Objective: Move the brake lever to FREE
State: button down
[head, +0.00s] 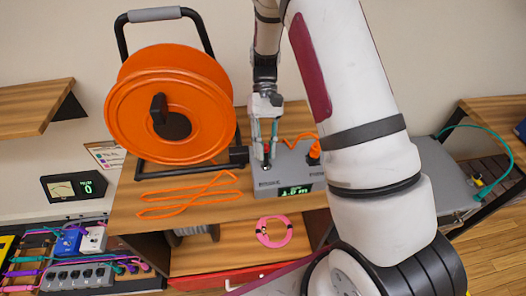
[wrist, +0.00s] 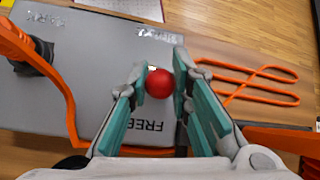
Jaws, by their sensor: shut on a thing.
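The brake lever's round red knob (wrist: 158,83) sits between the fingertips of my gripper (wrist: 160,76) in the wrist view. In the head view my gripper (head: 267,150) reaches down onto the grey box (head: 325,173), and only a speck of red shows between its fingers. The gripper is shut on the knob. The box top (wrist: 75,85) fills the left of the wrist view. The word FREE (wrist: 146,126) is printed on it, just below the knob in that view.
A large orange cable reel (head: 170,105) on a black frame stands left of my gripper. A looped orange cable (head: 185,195) lies on the wooden bench in front of it. An orange plug (head: 313,150) is at the box's right. A pink coil (head: 273,231) lies on the shelf below.

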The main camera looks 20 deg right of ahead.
jog(key=shift+w+f+g, duration=0.1)
jog(key=shift+w+g, duration=0.05)
jog(key=shift+g, duration=0.15)
jog(key=c, duration=1.4)
grip_release()
jog(key=v, duration=1.2)
